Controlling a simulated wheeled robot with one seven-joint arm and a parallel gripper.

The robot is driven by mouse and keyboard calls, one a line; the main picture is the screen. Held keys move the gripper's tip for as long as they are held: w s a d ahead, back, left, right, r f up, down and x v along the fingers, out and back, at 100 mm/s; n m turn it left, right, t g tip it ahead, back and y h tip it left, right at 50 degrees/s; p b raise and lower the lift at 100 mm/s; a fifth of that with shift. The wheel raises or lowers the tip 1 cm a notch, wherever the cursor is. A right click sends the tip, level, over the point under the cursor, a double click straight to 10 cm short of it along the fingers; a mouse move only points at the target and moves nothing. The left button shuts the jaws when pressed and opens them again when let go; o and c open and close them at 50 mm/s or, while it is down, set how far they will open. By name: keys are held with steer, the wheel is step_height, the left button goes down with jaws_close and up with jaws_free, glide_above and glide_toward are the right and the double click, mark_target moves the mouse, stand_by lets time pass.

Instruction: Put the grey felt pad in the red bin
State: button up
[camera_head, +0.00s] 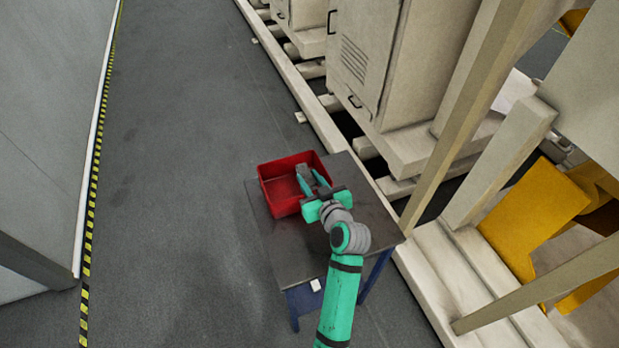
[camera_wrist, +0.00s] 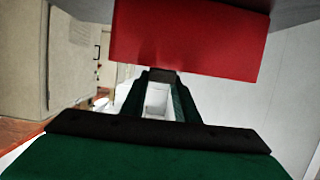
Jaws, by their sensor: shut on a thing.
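The red bin (camera_head: 279,196) stands on a small dark-topped table, and its red wall fills the upper middle of the wrist view (camera_wrist: 187,40). My gripper (camera_head: 312,177) reaches over the right part of the bin. Its green fingers are shut on the grey felt pad (camera_head: 304,173), which shows as a small grey piece between them. In the wrist view a dark grey-brown piece, likely the pad (camera_wrist: 163,77), sits between the fingertips just below the red wall. The fingers partly hide the pad, and I cannot tell its exact height over the bin floor.
The table (camera_head: 285,255) has bare top in front of the bin. Beige cabinets (camera_head: 365,60) and a beam frame stand to the right, with yellow machine parts (camera_head: 535,215) farther right. The grey floor (camera_head: 170,150) at left is open up to a yellow-black striped line.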

steer(key=o, duration=1.1)
steer(key=shift+d, duration=0.1)
